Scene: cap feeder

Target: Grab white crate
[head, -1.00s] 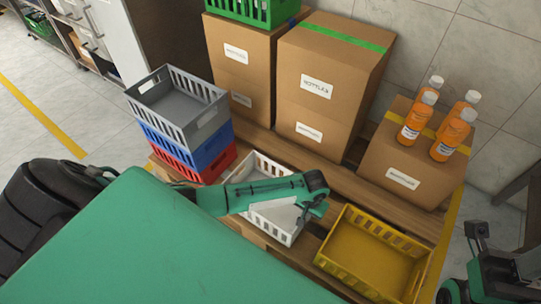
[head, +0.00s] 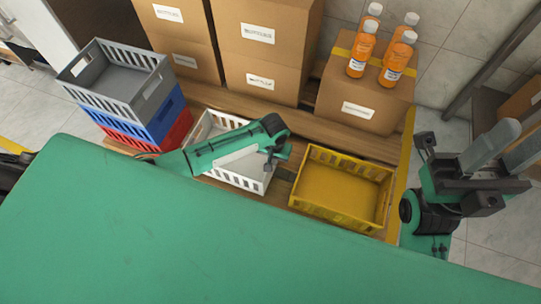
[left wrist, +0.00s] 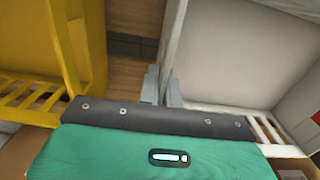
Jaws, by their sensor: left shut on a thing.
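The white crate (head: 243,182) stands upright on a wooden pallet, between the coloured crate stack and a yellow crate. It looks empty. My left gripper (head: 277,153) is at its right end wall, and my green forearm crosses over the crate and hides part of it. In the left wrist view, the grey fingers of my left gripper (left wrist: 162,86) are shut on the wall of the white crate (left wrist: 235,55). My right gripper (head: 507,150) is at the right, away from the crate, with its grey fingers apart and nothing between them.
The yellow crate (head: 335,214) sits close on the right. Grey (head: 115,96), blue (head: 160,118) and red (head: 180,132) crates are stacked on the left. Cardboard boxes (head: 262,60) stand behind; several orange bottles (head: 362,50) stand on a lower box (head: 365,100).

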